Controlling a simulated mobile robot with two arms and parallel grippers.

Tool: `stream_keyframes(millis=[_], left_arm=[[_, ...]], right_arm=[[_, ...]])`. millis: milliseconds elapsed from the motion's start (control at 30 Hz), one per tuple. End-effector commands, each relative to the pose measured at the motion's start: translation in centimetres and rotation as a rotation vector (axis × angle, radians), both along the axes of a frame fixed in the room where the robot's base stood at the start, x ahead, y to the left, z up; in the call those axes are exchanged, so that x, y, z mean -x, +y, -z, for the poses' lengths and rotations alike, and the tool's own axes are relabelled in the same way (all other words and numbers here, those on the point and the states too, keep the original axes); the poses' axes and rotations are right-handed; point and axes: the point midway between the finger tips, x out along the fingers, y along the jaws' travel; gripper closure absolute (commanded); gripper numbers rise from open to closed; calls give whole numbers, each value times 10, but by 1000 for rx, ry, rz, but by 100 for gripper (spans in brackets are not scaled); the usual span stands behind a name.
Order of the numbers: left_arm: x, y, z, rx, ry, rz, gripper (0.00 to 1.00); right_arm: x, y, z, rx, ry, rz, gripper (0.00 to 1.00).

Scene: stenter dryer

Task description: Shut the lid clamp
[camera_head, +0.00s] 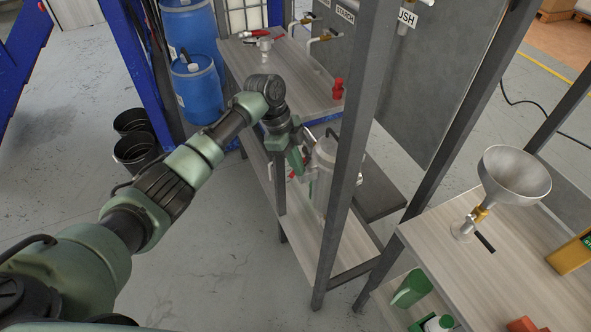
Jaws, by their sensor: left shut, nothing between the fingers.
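My left arm reaches from the left to the rack's lower shelf. My left gripper (303,172) is shut and empty, at the left side of a pale, see-through cylindrical vessel (322,186). The vessel stands upright on the lower shelf, with its top near the gripper. A small red part, which looks like a clamp handle (292,174), shows right beside the gripper. The gripper and wrist hide much of it, so I cannot tell whether the clamp is open or whether the fingers touch it. My right gripper is out of view.
Blue drums (196,88) and black buckets (135,152) stand left. A metal funnel (514,174) stands over the right-hand table (480,262).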

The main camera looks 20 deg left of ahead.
Motion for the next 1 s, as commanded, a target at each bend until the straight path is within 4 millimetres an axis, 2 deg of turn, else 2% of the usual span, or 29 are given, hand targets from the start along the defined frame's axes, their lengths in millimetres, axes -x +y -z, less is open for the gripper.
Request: stream_keyframes(millis=[100,233,433,567,1000], left_arm=[[1,4,1,-4,1,-13,100],[1,8,1,-4,1,-18,100],[-1,16,1,-3,0,-17,100],[-3,20,1,-4,0,-19,100],[-6,27,1,-6,0,-19,100]], right_arm=[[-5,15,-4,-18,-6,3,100],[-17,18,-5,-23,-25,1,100],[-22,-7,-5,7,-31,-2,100],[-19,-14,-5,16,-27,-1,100],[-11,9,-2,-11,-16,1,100]])
